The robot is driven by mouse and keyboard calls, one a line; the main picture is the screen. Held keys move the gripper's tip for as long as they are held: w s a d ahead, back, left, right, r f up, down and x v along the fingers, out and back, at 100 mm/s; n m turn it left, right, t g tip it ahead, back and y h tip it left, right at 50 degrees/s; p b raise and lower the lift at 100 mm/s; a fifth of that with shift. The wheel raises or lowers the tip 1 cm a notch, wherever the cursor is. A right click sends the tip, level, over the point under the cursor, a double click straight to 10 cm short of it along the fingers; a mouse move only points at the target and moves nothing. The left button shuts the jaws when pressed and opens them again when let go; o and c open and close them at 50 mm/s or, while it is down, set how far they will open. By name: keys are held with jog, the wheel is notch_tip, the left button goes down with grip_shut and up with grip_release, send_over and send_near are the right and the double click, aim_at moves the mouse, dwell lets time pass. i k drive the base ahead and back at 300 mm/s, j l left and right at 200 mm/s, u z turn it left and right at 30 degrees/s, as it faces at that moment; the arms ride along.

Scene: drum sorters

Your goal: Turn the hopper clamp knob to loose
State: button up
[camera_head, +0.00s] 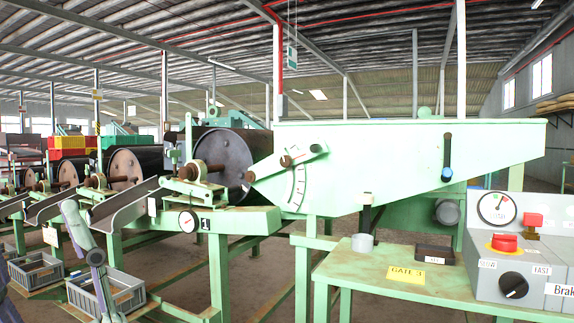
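The pale green hopper (400,150) stands right of centre, with a sloped lower left end. On its side a pale green lever slants across a curved white scale (299,188) with red marks. A dark brown round knob (286,161) sits on the lever near the scale. Another brown knob (250,177) is at the lever's lower left end. I cannot tell from any label which one is the clamp knob, or how far it is turned. A black and blue handle (447,170) hangs on the hopper's right part. My grey-purple arm shows at the left; my gripper is not visible.
A drum sorter (222,160) stands left of the hopper. Grey crates (105,292) lie on the floor.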

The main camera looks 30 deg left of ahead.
aim_at(285, 160)
jog(key=i+j, duration=0.15)
jog(key=j, duration=0.3)
jog(key=i+j, duration=0.15)
jog(key=j, duration=0.35)
jog(key=i+j, duration=0.15)
jog(key=j, duration=0.3)
jog(key=i+j, duration=0.2)
jog(key=j, duration=0.3)
jog(key=i+j, duration=0.15)
jog(key=j, duration=0.3)
jog(key=i+j, duration=0.15)
jog(key=j, duration=0.35)
jog(key=i+j, duration=0.15)
jog(key=j, duration=0.3)
jog(key=i+j, duration=0.15)
jog(key=j, duration=0.35)
jog(key=z, duration=0.05)
